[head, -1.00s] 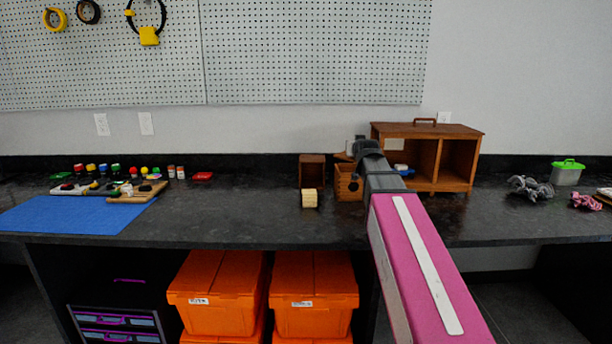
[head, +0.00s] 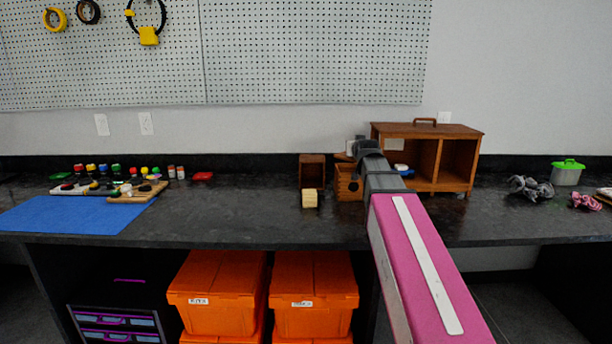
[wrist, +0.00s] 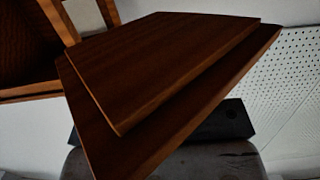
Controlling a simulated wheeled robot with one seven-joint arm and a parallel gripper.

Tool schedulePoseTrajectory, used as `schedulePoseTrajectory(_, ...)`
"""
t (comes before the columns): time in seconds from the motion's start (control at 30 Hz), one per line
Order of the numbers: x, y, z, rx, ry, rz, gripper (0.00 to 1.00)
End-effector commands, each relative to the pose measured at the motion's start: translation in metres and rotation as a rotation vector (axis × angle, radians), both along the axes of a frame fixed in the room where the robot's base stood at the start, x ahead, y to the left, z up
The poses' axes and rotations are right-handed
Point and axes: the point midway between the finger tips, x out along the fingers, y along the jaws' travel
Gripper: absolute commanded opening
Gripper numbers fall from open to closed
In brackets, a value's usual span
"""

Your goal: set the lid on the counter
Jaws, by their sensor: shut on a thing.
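The lid (wrist: 165,65) is a dark brown wooden slab with a smaller raised slab on one face. It fills the middle of the wrist view, tilted. My gripper (wrist: 170,155) is shut on the lid, with a dark grey part showing below it. In the head view my arm hides most of my gripper, and only a small tan edge (head: 343,157), perhaps the lid, shows beside it. The dark counter (head: 250,215) runs across the head view below it. An open wooden box (head: 347,188) stands on the counter just left of my arm.
A wooden cabinet (head: 455,160) stands right behind my arm. A small brown box (head: 312,170) and a pale wooden block (head: 310,199) stand left of it. A blue mat (head: 70,215) lies far left. The counter between mat and block is clear.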

Motion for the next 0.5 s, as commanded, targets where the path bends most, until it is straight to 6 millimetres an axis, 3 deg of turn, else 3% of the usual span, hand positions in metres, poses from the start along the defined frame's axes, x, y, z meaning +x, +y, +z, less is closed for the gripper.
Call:
schedulePoseTrajectory(0.27, 0.004, 0.004, -0.002, 0.002, 0.0, 0.033, 0.06)
schedulePoseTrajectory(0.5, 0.011, 0.021, -0.006, 0.003, 0.0, 0.155, 0.06)
